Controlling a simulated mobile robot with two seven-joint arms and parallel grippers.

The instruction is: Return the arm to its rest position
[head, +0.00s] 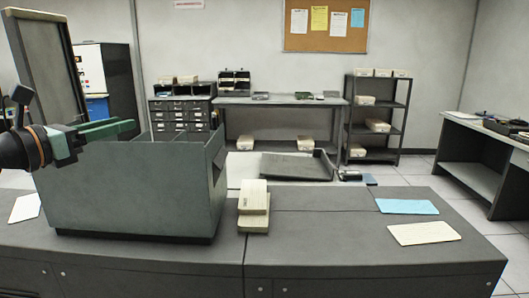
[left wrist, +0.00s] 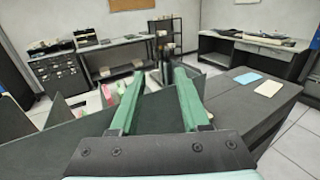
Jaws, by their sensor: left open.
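My left gripper (head: 106,129) has green fingers and comes in from the left edge of the head view. It is level with the top of the large grey-green open box (head: 130,190), at its back left rim. In the left wrist view my left gripper (left wrist: 159,76) shows its two green fingers spread apart, with nothing held between them. Pale and coloured cards (left wrist: 110,92) show near the fingers there. My right gripper is not in view.
The box stands on a dark desk (head: 330,250). Beside it are a stack of cream cards (head: 254,207), a blue card (head: 407,206) and a cream card (head: 424,233). A raised grey lid or panel (head: 50,75) stands behind my arm. The desk's right side has free room.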

